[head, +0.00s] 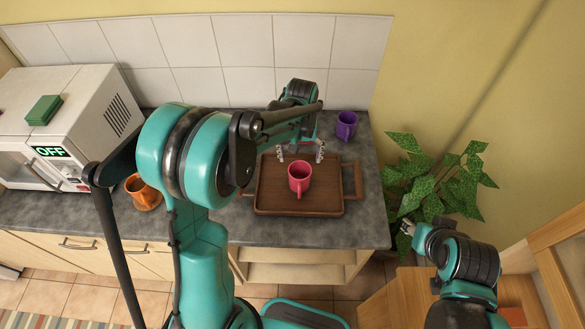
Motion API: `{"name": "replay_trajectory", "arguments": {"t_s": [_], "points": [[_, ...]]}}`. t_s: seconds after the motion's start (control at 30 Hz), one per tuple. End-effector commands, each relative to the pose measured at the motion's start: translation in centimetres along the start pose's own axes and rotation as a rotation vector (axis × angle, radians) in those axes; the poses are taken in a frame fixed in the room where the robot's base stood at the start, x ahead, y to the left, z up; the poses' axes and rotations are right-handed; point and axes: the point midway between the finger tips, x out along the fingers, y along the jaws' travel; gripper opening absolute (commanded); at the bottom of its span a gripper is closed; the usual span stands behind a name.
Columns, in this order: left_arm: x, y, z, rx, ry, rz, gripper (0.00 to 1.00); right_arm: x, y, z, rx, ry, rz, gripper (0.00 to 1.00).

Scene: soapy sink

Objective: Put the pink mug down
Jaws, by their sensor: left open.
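The pink mug (299,179) stands upright on the brown wooden tray (270,200), near its middle. My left gripper (301,154) is open, its two fingers apart just behind and above the mug in the picture. No finger appears closed on the mug. Whether a fingertip touches it cannot be told from this view. My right gripper (408,228) is off to the right, beyond the counter's edge, away from the mug; its fingers are too small to read.
A purple mug (346,125) stands at the back right of the grey counter (240,232). An orange mug (142,193) is left of my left arm. A white microwave (85,120) with a green sponge (43,110) on top is at far left. A plant (440,170) stands right.

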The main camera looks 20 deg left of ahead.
Motion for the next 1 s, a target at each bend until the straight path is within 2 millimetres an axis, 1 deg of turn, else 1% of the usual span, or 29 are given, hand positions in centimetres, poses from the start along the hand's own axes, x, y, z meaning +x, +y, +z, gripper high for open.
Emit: {"name": "replay_trajectory", "arguments": {"t_s": [0.17,0.2,0.3,0.4,0.47,0.6,0.7,0.8,1.0], "points": [[-4.2,-1.2,2.7,0.04,0.09,0.026,0.85,0.0,0.0,0.0,0.0,0.0,0.0,0.4],[-5.3,-1.6,3.6,0.054,0.121,0.034,0.85,0.0,0.0,0.0,0.0,0.0,0.0,0.4],[-7.8,-2.6,6.1,0.092,0.204,0.051,0.85,0.0,0.0,0.0,0.0,0.0,0.0,0.4],[-9.5,-3.6,8.7,0.13,0.288,0.065,0.85,0.0,0.0,0.0,0.0,0.0,0.0,0.4],[-10.3,-4.2,10.3,0.152,0.339,0.072,0.85,0.0,0.0,0.0,0.0,0.0,0.0,0.4],[-11.0,-5.5,13.8,0.202,0.452,0.081,0.85,0.0,0.0,0.0,0.0,0.0,0.0,0.4],[-10.9,-6.2,15.6,0.23,0.52,0.083,0.85,0.0,0.0,0.0,0.0,0.0,0.0,0.4],[-10.7,-6.6,16.8,0.25,0.567,0.082,0.85,0.0,0.0,0.0,0.0,0.0,0.0,0.4],[-10.5,-6.9,17.5,0.266,0.606,0.081,0.85,0.0,0.0,0.0,0.0,0.0,0.0,0.4]]}}
